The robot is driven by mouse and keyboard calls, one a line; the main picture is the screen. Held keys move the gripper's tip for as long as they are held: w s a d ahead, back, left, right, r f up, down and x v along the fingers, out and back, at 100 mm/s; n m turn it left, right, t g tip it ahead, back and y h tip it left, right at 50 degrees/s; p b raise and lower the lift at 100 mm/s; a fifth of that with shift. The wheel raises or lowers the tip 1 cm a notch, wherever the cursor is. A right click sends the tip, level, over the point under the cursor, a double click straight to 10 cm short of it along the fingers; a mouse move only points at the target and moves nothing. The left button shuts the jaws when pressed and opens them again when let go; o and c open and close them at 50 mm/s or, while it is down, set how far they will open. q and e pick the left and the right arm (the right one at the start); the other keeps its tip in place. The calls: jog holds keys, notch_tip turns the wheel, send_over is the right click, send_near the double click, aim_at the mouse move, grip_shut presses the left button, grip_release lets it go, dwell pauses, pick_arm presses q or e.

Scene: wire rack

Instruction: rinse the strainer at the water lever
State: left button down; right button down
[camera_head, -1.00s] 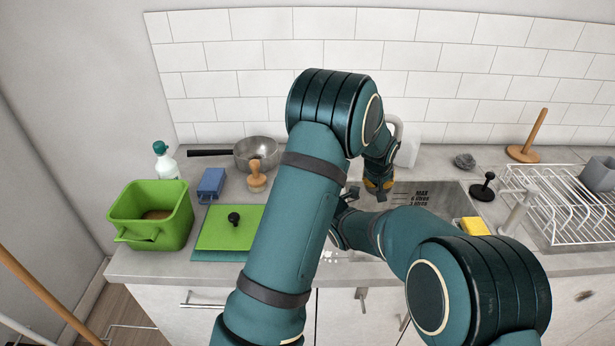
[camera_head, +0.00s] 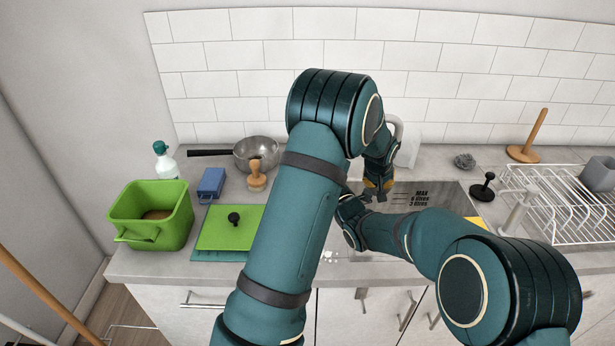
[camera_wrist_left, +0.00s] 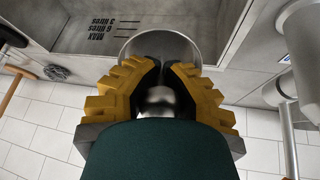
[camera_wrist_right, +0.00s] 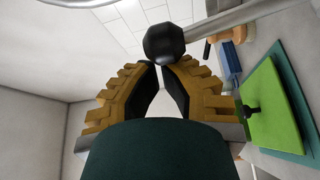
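In the left wrist view, a round metal disc (camera_wrist_left: 168,42), which looks like the strainer, shows beyond the fingertips. A shiny metal part lies between the fingers. My left gripper (camera_wrist_left: 161,66) is closed around it; the head view shows this gripper (camera_head: 378,188) pointing down over the sink. A black ball knob (camera_wrist_right: 165,44), likely the water lever's end, is just beyond my right gripper's fingertips (camera_wrist_right: 160,70). I cannot tell if they touch. My arms hide much of the sink in the head view.
The grey tap (camera_head: 397,128) stands behind the sink. A green tub (camera_head: 152,232), green board (camera_head: 220,232), blue box (camera_head: 211,183), brush (camera_head: 257,180) and black-handled pan (camera_head: 262,150) are on the left. A black stopper (camera_head: 482,191) and wire rack (camera_head: 560,222) are on the right.

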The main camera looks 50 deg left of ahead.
jog(key=s+a, duration=0.2)
jog(key=s, duration=0.2)
jog(key=v, duration=0.9)
jog(key=shift+d+r, duration=0.2)
jog(key=shift+d, duration=0.2)
jog(key=shift+w, duration=0.1)
pick_arm(q)
jog(key=s+d, duration=0.3)
jog(key=s, duration=0.4)
jog(key=shift+s, duration=0.15)
pick_arm(e)
jog(key=shift+r, duration=0.3)
pick_arm(q)
jog(key=shift+d, duration=0.1)
jog(key=shift+p, duration=0.35)
dwell(0.7)
